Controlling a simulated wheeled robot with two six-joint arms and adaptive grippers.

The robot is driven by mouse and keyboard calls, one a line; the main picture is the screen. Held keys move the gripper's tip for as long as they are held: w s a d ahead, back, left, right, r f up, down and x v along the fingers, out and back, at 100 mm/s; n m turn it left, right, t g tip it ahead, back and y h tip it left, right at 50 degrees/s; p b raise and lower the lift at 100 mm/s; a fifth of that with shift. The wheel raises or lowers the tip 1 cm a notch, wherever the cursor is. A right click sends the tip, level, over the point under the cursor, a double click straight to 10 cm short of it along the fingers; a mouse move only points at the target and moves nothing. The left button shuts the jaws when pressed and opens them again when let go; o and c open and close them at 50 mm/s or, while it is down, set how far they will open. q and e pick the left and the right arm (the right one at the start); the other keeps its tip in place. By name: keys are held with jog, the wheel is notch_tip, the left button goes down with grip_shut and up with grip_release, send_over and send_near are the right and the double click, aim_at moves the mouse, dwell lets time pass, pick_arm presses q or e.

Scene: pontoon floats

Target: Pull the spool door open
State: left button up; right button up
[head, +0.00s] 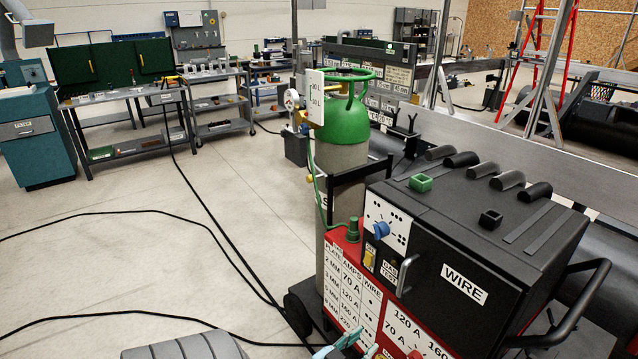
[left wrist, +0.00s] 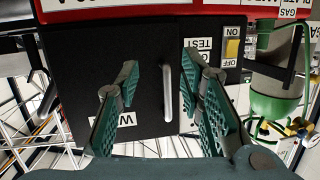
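The spool door (head: 470,290) is the black side panel of the welding machine, marked WIRE, and it looks shut. Its grey bar handle (head: 404,276) stands upright near the door's left edge. In the left wrist view, which is turned over, the door (left wrist: 105,70) fills the middle and the handle (left wrist: 167,92) shows between my fingers. My left gripper (head: 347,346) is at the bottom edge of the head view, below the handle. It also shows in the left wrist view (left wrist: 159,80), open and empty, its fingers apart on either side of the handle. My right gripper is not in view.
A red panel with setting charts (head: 350,285) lies below the door. A control panel with a blue knob (head: 381,230) is left of it. A green-topped gas cylinder (head: 345,125) stands behind. A black tubular bar (head: 585,290) sticks out at right. Cables cross the open floor.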

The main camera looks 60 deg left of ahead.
pick_arm(q)
jog(key=s+d+f+g+b, duration=0.1)
jog(key=s+f+g+b, duration=0.1)
jog(key=s+f, duration=0.3)
jog(key=s+d+f+g+h+b, duration=0.1)
jog(key=s+f, duration=0.4)
jog(key=f, duration=0.8)
jog(key=s+d+f+m+g+b, duration=0.1)
jog(key=s+d+f+g+b, duration=0.2)
jog(key=f, duration=0.6)
jog(key=s+g, duration=0.2)
jog(key=shift+s+d+f+h, duration=0.2)
jog(key=shift+s+f+h, duration=0.1)
jog(key=shift+s+f, duration=0.1)
